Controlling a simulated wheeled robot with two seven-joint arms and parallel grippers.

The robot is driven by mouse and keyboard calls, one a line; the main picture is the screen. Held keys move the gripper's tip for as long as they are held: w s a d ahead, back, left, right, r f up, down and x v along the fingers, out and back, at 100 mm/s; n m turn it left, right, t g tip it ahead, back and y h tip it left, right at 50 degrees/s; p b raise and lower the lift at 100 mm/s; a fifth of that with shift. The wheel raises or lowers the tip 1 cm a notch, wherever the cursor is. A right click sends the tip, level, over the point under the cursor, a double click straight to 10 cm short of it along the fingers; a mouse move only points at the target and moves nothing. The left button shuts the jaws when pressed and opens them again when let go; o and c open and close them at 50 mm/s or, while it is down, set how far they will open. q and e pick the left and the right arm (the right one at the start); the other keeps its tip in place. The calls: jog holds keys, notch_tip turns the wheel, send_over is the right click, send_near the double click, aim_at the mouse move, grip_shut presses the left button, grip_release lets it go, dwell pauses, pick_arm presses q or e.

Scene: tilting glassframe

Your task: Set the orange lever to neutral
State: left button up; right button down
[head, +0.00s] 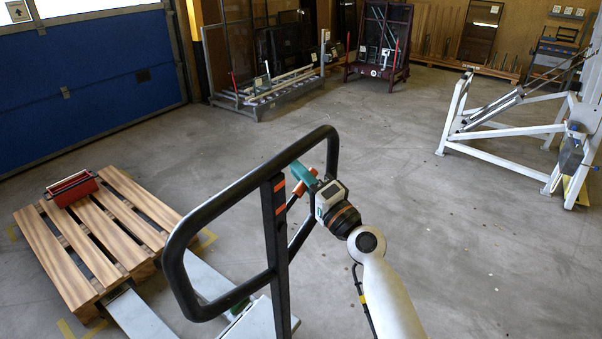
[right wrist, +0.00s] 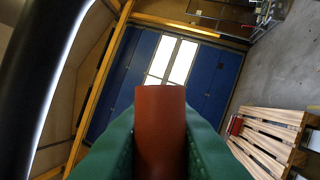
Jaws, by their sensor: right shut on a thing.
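The orange lever (head: 299,188) sits inside the black looped handle (head: 176,262) of a pallet truck, beside its upright post, in the head view. My right gripper (head: 305,175) has teal fingers and reaches the lever from the right. In the right wrist view, the lever's orange grip (right wrist: 160,130) stands between the two green fingers, which are shut on it. The fingers hide part of the grip, and the lever's exact setting cannot be read. My left gripper is in neither view.
The black handle loop surrounds my right gripper closely. A wooden pallet (head: 97,222) with a red toolbox (head: 72,188) lies at left. A white tilting frame (head: 500,150) stands at right, and glass racks (head: 382,45) stand at the back. The middle floor is clear.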

aim_at(304, 188)
jog(key=f+m+h+p, duration=0.1)
jog(key=m, duration=0.1)
jog(key=f+m+p, duration=0.1)
jog(key=shift+w+d+f+m+h, duration=0.2)
jog(key=shift+w+f+m+h, duration=0.15)
jog(key=shift+f+m+h, duration=0.05)
jog(key=shift+f+m+p, duration=0.4)
jog(key=shift+m+p, duration=0.05)
jog(key=shift+m, duration=0.05)
jog(key=shift+f+h, duration=0.3)
jog(key=c, duration=1.3)
grip_release()
jog(key=shift+d, duration=0.1)
